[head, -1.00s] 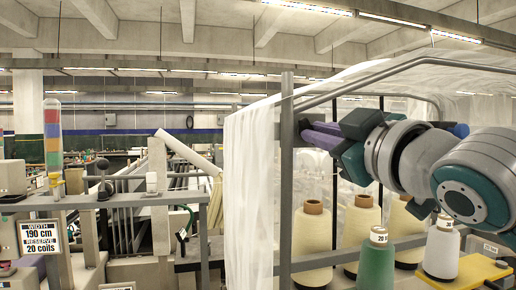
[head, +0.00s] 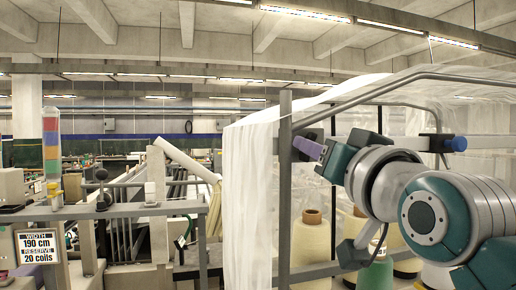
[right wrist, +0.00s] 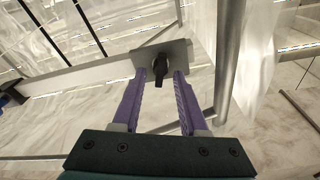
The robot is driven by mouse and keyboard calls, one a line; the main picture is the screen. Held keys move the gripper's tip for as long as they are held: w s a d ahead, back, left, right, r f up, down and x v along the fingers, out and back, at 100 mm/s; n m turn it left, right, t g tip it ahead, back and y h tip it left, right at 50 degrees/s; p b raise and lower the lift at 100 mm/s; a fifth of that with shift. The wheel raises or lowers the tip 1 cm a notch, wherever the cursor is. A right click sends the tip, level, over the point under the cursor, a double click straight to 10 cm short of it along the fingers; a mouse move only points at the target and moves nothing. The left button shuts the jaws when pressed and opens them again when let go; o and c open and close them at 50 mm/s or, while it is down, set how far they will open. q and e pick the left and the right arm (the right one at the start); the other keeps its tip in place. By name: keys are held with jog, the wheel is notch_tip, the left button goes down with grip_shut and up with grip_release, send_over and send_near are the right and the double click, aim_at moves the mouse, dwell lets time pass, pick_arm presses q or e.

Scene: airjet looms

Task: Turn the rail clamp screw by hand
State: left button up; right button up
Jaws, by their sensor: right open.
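In the right wrist view, a dark clamp screw with a narrow handle (right wrist: 159,70) sticks out from a grey plate (right wrist: 177,53). My right gripper (right wrist: 160,80) is open, with its two purple fingers pointing at the plate. The screw's handle shows between the fingertips, with a gap on each side; I cannot tell how deep it sits between them. In the head view, my right gripper (head: 308,148) is at the grey upright post, and the screw is not clear there. My left gripper is not in view.
A grey post (head: 285,190) and a bent grey tube (head: 400,82) carry a translucent white curtain (head: 248,190) close to my right arm. Yarn cones (head: 312,235) stand below and behind the arm. A loom with a sign (head: 38,246) is at left.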

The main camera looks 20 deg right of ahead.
jog(key=s+p, duration=0.2)
jog(key=s, duration=0.4)
dwell(0.3)
